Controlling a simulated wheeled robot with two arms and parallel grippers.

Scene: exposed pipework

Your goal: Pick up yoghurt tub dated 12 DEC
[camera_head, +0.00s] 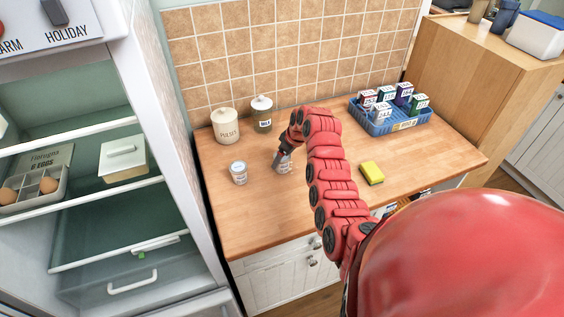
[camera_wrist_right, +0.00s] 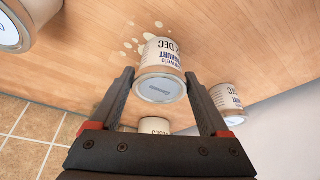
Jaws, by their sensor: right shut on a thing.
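My right gripper (camera_head: 281,154) is over the worktop, shut on a small pale yoghurt tub (camera_head: 285,166). In the right wrist view the held tub (camera_wrist_right: 161,66) sits between the two fingertips (camera_wrist_right: 160,82). Its label shows blue "YOGHURT" lettering and a date ending in "DEC"; the number looks like it ends in 2 but is partly cut off. Another pale tub (camera_head: 238,172) stands to the left on the worktop. The right wrist view also shows a printed tub (camera_wrist_right: 228,98) beside the right finger. My left gripper is not in view.
A "PULSES" jar (camera_head: 226,126) and a smaller lidded jar (camera_head: 262,113) stand by the tiled wall. A blue basket (camera_head: 382,127) of small cartons stands at the right. A yellow sponge (camera_head: 372,172) lies on the worktop (camera_head: 255,216). An open fridge (camera_head: 165,165) is at left.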

